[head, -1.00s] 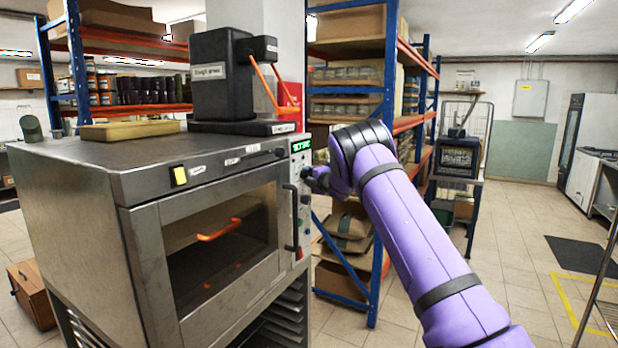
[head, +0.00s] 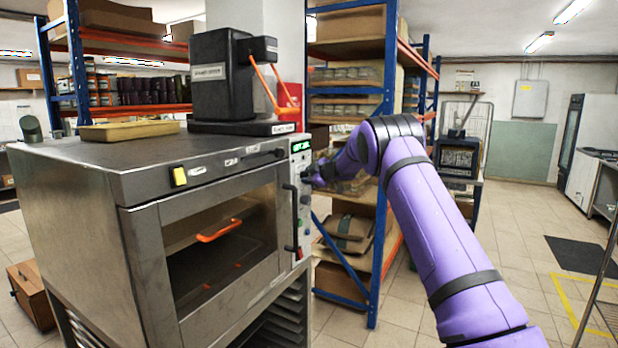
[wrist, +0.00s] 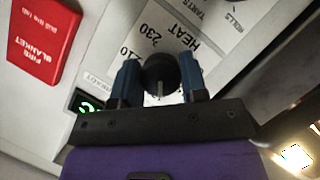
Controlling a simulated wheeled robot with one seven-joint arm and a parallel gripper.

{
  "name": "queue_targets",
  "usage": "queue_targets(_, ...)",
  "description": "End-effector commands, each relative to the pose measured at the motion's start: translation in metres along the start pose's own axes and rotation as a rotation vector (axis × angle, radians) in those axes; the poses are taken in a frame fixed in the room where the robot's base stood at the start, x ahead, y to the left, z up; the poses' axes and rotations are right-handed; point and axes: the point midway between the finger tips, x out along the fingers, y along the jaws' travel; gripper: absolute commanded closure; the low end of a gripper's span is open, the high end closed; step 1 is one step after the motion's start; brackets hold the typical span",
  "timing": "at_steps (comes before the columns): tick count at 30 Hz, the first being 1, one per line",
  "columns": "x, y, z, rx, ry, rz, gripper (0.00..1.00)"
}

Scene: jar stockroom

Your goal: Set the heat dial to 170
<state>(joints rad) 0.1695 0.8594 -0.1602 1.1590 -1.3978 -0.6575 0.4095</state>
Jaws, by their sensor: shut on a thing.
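The heat dial (wrist: 158,70) is a dark round knob on the oven's control panel, beside a printed scale (wrist: 172,32) reading HEAT and 230, seen upside down. A pale line on the knob points toward the bottom of the wrist view. My gripper (wrist: 160,82) is shut on the dial, with one blue finger at each side. In the head view my gripper (head: 310,174) meets the panel, hiding the dial. A green display (head: 300,147) is lit, but its digits are too small to read; part of it shows in the wrist view (wrist: 87,103).
The steel oven (head: 150,180) has a glass door with a vertical handle beside the panel. A black machine (head: 222,80) with an orange lever stands on top. A blue-framed shelf (head: 376,240) stands close behind my arm.

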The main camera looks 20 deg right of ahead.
Motion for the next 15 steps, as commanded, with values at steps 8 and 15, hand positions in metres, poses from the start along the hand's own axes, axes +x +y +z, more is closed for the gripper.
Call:
queue_targets(8, 0.0009, -0.0018, 0.001, 0.129, 0.005, -0.062, 0.84)
queue_targets(15, 0.0009, -0.0018, 0.001, 0.178, 0.007, -0.085, 0.84)
